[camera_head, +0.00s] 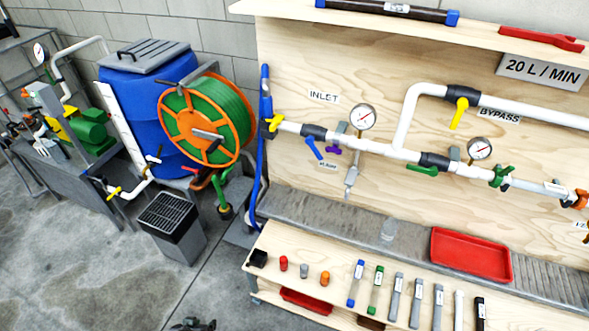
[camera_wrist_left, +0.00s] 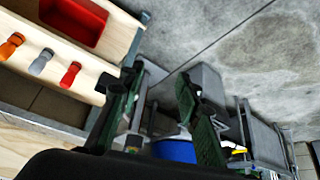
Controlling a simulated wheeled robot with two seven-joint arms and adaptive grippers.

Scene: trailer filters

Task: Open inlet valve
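The INLET label (camera_head: 323,96) is on the plywood panel. Below it, a white pipe carries a dark valve body (camera_head: 313,131) with a blue lever (camera_head: 314,148) slanting down to the right. A yellow handle (camera_head: 275,122) sits at the pipe's left end, where the blue hose (camera_head: 265,90) comes up. I cannot tell which handle is the inlet valve's. My left gripper (camera_head: 193,325) just shows at the bottom edge of the head view, low and far from the pipe. In the left wrist view its two fingers (camera_wrist_left: 155,98) stand apart with nothing between them. My right gripper is out of view.
A hose reel (camera_head: 205,120), blue barrel (camera_head: 135,100) and grey bin (camera_head: 172,225) stand left. The concrete floor (camera_head: 60,270) at front left is clear.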

